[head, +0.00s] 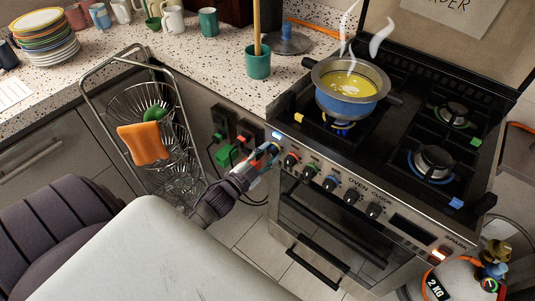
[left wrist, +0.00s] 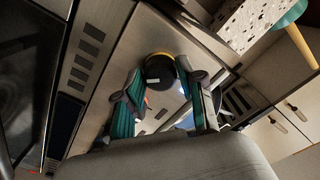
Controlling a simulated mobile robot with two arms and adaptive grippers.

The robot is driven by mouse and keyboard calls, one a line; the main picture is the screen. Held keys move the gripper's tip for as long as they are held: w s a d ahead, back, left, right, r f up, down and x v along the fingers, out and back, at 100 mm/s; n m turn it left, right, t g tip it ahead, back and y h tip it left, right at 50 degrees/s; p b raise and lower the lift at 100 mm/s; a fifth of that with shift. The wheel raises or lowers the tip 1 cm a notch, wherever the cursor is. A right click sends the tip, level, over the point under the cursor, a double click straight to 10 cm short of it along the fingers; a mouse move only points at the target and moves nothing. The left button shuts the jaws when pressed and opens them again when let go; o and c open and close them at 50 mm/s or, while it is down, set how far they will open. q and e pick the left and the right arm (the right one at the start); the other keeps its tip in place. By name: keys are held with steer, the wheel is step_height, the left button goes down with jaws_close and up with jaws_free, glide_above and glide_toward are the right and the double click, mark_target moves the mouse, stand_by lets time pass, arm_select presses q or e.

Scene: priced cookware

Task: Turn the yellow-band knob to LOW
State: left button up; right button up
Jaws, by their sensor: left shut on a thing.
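The yellow-band knob (left wrist: 160,70) is black with a yellow rim and a white mark, and shows in the left wrist view between my fingers. My left gripper (left wrist: 161,84) is shut on it, one finger on each side. In the head view my left gripper (head: 271,151) reaches the left end of the stove's (head: 325,215) front panel and largely hides this knob. The LOW marking cannot be read in either view. A blue pot (head: 350,102) with steaming yellow contents sits on the front-left burner, with blue flame under it. My right gripper is not in view.
The red-band knob (head: 291,160) is close to the right of my gripper; the green-band (head: 310,170) and blue-band knobs (head: 330,183) follow. A wire rack (head: 165,155) with an orange cloth (head: 143,143) stands left. A gas cylinder (head: 455,280) stands front right.

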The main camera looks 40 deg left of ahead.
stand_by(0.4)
arm_select(q)
steer(key=o, duration=1.1)
steer(key=shift+o, duration=0.2)
steer(key=s, duration=1.2)
steer(key=shift+a, duration=0.45)
steer(key=s+d+f+n+g, duration=0.1)
steer(key=s+f+g, duration=0.15)
steer(key=f, duration=0.55)
steer(key=s+d+f+n+g+y, duration=0.1)
steer(key=s+f+n+g, duration=0.15)
steer(key=f, duration=0.65)
steer(key=s+d+f+n+g, duration=0.1)
steer(key=s+f+g, duration=0.15)
steer(key=f, duration=0.55)
steer(key=s+d+f+g, duration=0.2)
steer(key=s+f, duration=0.3)
steer(key=s, duration=0.3)
steer(key=s+d+f+n+g, duration=0.1)
steer(key=s+d+f+g, duration=0.1)
steer(key=s+f+g, duration=0.2)
steer(key=s+d+f+g, duration=0.3)
steer(key=s+f, duration=0.5)
steer(key=s, duration=0.4)
steer(key=shift+f+n, duration=0.2)
steer(key=shift+n, duration=0.15)
